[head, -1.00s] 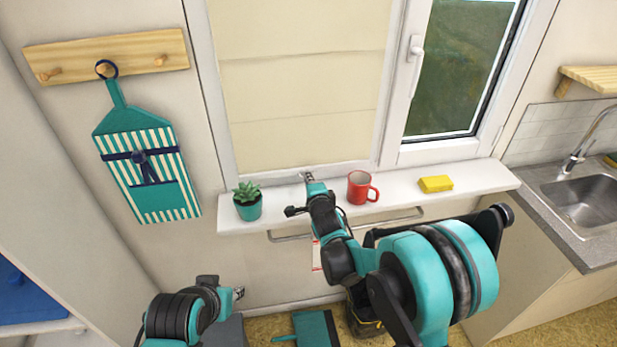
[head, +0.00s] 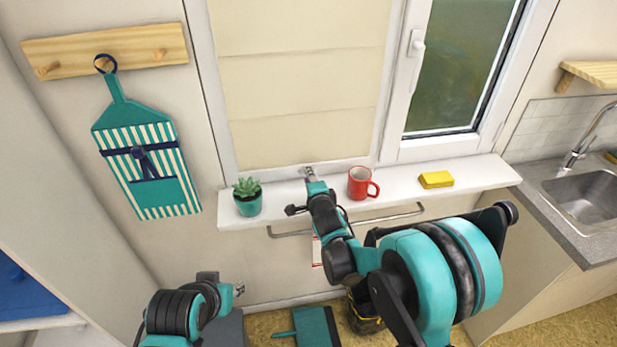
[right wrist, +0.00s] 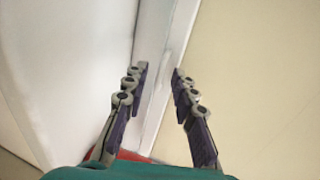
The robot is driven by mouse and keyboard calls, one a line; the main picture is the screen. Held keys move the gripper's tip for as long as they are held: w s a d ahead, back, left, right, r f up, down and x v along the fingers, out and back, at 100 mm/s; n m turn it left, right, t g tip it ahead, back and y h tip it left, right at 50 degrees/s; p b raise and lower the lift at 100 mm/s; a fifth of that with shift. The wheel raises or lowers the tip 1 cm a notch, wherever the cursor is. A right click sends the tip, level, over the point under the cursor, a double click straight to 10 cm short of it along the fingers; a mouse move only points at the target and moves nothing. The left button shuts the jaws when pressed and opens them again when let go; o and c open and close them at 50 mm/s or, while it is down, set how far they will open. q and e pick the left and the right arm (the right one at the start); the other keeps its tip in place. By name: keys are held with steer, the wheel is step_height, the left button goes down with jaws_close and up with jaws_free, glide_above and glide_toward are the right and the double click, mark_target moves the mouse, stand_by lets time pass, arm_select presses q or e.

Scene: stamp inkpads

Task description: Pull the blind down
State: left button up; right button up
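The beige blind (head: 305,80) covers the left window pane, with horizontal fold lines, down to near the bottom of the white frame. My right gripper (head: 309,173) is at the blind's lower edge, just above the sill. In the right wrist view, its two fingers (right wrist: 160,75) stand apart with a gap. The white window frame (right wrist: 178,50) shows behind them and the beige blind (right wrist: 260,70) fills the right side. I see nothing held between the fingers; whether they touch the blind is unclear. My left gripper (head: 239,289) is low at the left, away from the blind, too small to read.
The white sill (head: 410,185) carries a potted succulent (head: 247,198) left of my right gripper, a red mug (head: 361,184) close on its right, and a yellow sponge (head: 436,180). A rail (head: 400,217) runs below the sill. A sink (head: 590,200) is at the right.

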steer(key=v, duration=1.1)
steer(key=shift+s, duration=0.1)
